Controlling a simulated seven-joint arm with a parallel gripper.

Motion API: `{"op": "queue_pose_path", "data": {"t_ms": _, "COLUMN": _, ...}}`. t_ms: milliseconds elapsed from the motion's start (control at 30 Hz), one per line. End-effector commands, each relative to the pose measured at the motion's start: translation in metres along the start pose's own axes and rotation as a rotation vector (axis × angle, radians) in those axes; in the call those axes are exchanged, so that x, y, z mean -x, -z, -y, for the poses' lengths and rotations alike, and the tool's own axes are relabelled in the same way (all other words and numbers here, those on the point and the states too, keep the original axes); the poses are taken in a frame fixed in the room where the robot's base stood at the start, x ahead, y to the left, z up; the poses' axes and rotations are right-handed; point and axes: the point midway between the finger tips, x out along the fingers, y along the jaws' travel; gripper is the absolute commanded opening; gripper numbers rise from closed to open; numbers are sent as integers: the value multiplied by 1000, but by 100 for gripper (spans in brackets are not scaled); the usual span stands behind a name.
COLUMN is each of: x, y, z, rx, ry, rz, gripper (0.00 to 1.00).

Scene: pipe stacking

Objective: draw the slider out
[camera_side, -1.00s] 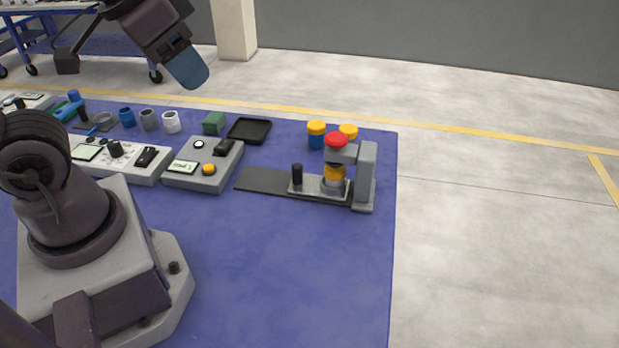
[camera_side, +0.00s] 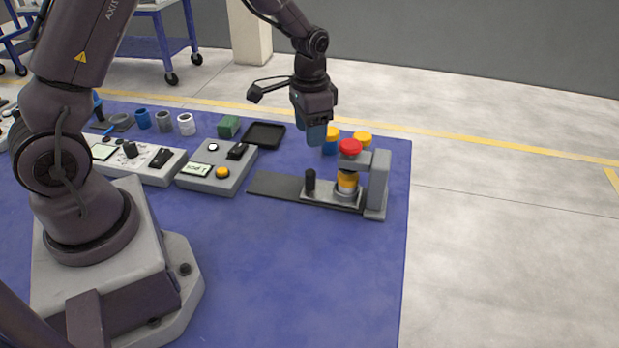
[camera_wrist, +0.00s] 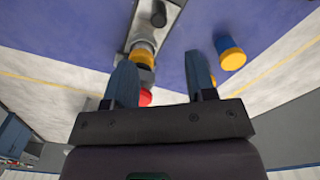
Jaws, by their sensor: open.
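The slider is a light grey plate (camera_side: 325,194) with an upright black knob (camera_side: 310,181) on a dark base strip (camera_side: 272,185). A yellow-and-black pipe piece (camera_side: 347,182) stands in a grey holder on the plate's right part. It is under the red-topped grey press (camera_side: 377,182). My gripper (camera_side: 312,138) points down, above and behind the knob, touching nothing. In the wrist view its two blue fingers (camera_wrist: 158,80) are apart and empty. The slider plate (camera_wrist: 148,32), knob (camera_wrist: 158,14) and red top (camera_wrist: 146,97) also show there, the red top partly hidden by a finger.
Two yellow-topped pieces, one with a blue body (camera_side: 331,141), stand behind the press. A black tray (camera_side: 264,135) and green block (camera_side: 228,126) lie back left. A grey control box (camera_side: 205,178) sits left of the strip. The blue mat in front is clear.

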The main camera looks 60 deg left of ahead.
Motion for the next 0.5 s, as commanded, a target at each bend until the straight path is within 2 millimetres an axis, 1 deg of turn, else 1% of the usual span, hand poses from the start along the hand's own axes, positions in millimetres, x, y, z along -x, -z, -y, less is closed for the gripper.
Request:
{"op": "queue_pose_path", "data": {"t_ms": 167, "x": -17, "y": -3, "z": -1, "rx": -21, "ry": -2, "rz": 7, "gripper": 51}}
{"op": "queue_pose_path", "data": {"t_ms": 267, "x": -35, "y": -3, "z": -2, "rx": -20, "ry": -3, "rz": 9, "gripper": 51}}
{"op": "queue_pose_path", "data": {"t_ms": 500, "x": -86, "y": -4, "z": -2, "rx": -19, "ry": -3, "rz": 9, "gripper": 51}}
